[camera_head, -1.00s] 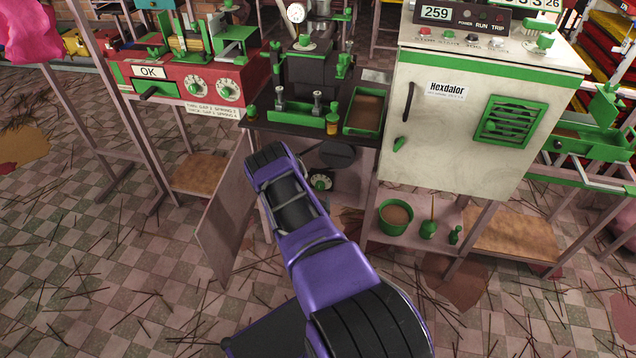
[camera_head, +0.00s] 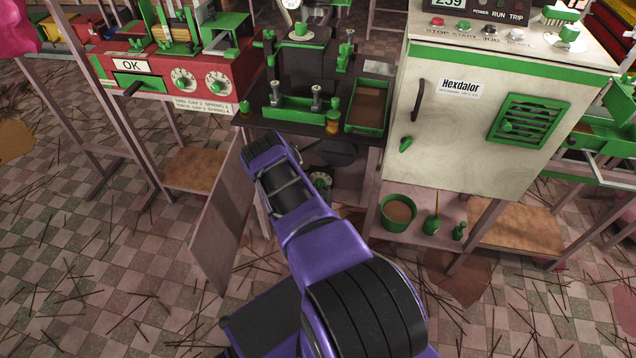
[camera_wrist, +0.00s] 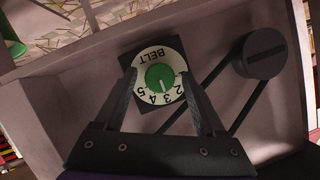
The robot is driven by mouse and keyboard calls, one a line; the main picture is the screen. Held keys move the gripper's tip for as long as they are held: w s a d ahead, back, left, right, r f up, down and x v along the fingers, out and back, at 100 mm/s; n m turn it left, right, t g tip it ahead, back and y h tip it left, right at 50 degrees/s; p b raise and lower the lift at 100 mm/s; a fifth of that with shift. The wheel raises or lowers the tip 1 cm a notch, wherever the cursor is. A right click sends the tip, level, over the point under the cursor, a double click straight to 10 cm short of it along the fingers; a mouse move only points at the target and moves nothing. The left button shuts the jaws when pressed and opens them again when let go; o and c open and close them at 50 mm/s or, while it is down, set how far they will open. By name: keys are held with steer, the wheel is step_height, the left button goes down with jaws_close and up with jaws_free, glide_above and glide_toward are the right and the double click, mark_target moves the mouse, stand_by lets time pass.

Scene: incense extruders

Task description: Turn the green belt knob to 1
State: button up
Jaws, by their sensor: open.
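The green belt knob (camera_wrist: 160,77) sits in the middle of a round white dial (camera_wrist: 143,63) marked BELT, upside down in the wrist view. A pale mark on the knob points about at the 3; the numbers 2 to 5 show, and I cannot make out the 1. My gripper (camera_wrist: 158,74) is open, its two dark fingers on either side of the dial, with the knob between them. I cannot tell whether they touch it.
A dark pulley (camera_wrist: 263,54) with a belt is right of the dial in the wrist view. An open panel (camera_head: 218,225) stands left of my arm. The black bench top (camera_head: 262,119) is above. A white Hexdalor cabinet (camera_head: 470,140) stands right, with a green pot (camera_head: 397,226) below.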

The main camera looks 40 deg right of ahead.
steer(key=shift+c, duration=0.3)
jaws_close()
stand_by(0.5)
steer(key=n+g+h, duration=0.1)
steer(key=n, duration=0.1)
steer(key=n+g, duration=0.1)
steer(key=n, duration=0.1)
steer(key=shift+w+a+h, duration=0.15)
steer(key=shift+a+h, duration=0.05)
steer(key=shift+h, duration=0.2)
steer(key=n+g+h, duration=0.1)
steer(key=n, duration=0.1)
steer(key=shift+w+f+n+g, duration=0.1)
steer(key=shift+n+g, duration=0.2)
steer(key=shift+n+g+h, duration=0.6)
steer(key=shift+n+h, duration=0.3)
steer(key=shift+n, duration=0.5)
